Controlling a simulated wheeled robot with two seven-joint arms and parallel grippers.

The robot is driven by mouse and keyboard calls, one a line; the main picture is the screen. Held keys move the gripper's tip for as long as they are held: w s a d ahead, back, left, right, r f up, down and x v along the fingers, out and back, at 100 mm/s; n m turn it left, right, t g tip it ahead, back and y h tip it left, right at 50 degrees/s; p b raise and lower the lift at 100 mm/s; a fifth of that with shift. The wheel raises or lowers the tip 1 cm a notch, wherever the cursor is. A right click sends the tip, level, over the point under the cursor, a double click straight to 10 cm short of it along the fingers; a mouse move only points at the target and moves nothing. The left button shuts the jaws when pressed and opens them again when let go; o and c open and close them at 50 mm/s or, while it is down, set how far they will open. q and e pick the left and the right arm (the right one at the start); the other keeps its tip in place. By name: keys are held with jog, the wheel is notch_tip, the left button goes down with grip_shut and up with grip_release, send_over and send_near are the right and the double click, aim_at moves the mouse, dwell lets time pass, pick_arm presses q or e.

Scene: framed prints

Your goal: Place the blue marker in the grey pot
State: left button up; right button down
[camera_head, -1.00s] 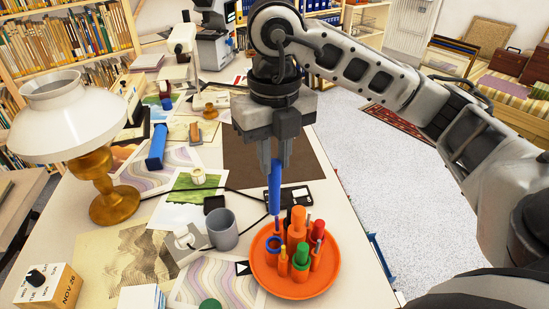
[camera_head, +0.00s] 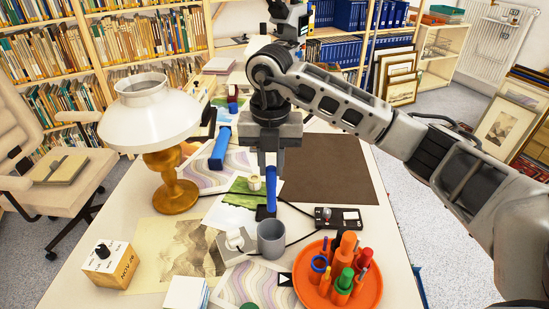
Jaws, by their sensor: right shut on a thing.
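My right gripper (camera_head: 268,165) is shut on the blue marker (camera_head: 271,188) and holds it upright in the air. The marker's lower end shows just above and behind the grey pot (camera_head: 271,241) in the picture; the depth gap between them is hard to judge. The grey pot stands upright on the table, and no marker shows in it. The orange tray (camera_head: 372,292) with several coloured markers and pens stands to the right of the pot. My left gripper is not in view.
A white lamp with a brass base (camera_head: 172,188) stands at the left. A wooden block calendar (camera_head: 108,264) is at the front left. A black device (camera_head: 338,218) and a white piece (camera_head: 235,239) lie near the pot. A brown mat (camera_head: 330,165) lies bare behind.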

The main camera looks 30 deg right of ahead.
aim_at(271, 210)
notch_tip(271, 210, down, 13)
jog(key=b, duration=0.8)
jog(key=shift+r+b, duration=0.2)
jog(key=shift+b, duration=0.2)
jog(key=shift+f+b, duration=0.4)
jog(key=shift+f, duration=0.15)
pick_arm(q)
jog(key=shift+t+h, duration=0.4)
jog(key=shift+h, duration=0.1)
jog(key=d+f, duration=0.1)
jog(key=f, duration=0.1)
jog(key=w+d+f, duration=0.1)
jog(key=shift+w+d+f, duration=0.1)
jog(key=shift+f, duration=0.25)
pick_arm(e)
jog(key=shift+f, duration=0.3)
jog(key=c, duration=1.2)
grip_release()
jog(key=shift+r, duration=0.1)
